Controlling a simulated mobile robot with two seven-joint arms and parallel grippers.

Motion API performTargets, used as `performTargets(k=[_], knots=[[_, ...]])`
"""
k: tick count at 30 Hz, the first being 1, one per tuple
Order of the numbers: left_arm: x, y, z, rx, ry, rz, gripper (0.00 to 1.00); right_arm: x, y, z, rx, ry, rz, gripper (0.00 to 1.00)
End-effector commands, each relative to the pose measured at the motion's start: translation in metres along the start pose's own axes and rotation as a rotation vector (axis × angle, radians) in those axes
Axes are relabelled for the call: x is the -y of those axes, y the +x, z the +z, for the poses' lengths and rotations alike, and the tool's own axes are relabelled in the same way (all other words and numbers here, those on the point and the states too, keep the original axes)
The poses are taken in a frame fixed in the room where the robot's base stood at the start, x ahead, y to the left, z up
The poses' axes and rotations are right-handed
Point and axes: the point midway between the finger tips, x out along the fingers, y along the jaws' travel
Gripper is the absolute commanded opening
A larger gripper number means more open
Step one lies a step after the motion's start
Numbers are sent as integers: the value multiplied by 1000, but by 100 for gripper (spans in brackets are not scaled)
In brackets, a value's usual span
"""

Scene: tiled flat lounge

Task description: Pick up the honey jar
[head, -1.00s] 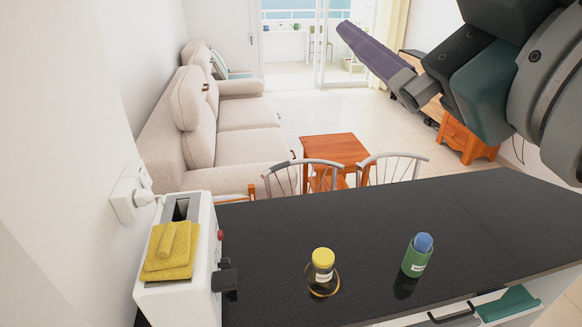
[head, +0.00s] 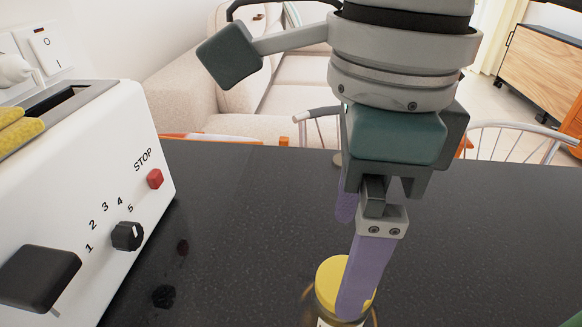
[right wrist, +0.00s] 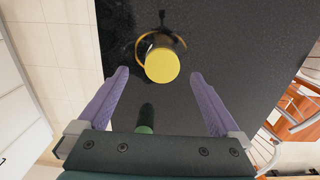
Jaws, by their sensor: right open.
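The honey jar (head: 330,272) has a yellow lid and stands on the dark counter at the bottom of the head view. Its lower part is cut off by the frame. My right gripper (head: 348,266) points down at the jar, with its purple fingers spread. One finger covers the right part of the lid. In the right wrist view the lid (right wrist: 162,66) shows between the two open fingertips (right wrist: 158,75), with a gap on both sides. I cannot tell how far down the fingers reach beside the jar. My left gripper is not in view.
A white toaster (head: 125,180) with a black lever and knob stands on the counter (head: 230,230) at left. A green bottle (right wrist: 145,130) is partly hidden behind the gripper body in the wrist view. Chairs and a sofa (head: 190,100) lie beyond the counter.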

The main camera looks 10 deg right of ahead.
Motion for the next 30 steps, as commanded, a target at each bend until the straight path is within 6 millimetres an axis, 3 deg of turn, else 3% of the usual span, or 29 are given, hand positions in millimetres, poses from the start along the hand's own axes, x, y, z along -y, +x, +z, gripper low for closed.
performTargets(k=[3, 14, 21, 30], knots=[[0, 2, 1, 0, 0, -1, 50, 6, 13, -9, -40, 6, -20, 100], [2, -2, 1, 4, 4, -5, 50, 5, 55, -9, -35, 4, -18, 100], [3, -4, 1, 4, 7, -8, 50, 5, 92, -10, -35, 3, -17, 100], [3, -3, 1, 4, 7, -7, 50, 6, 100, -10, -32, 3, -20, 100]])
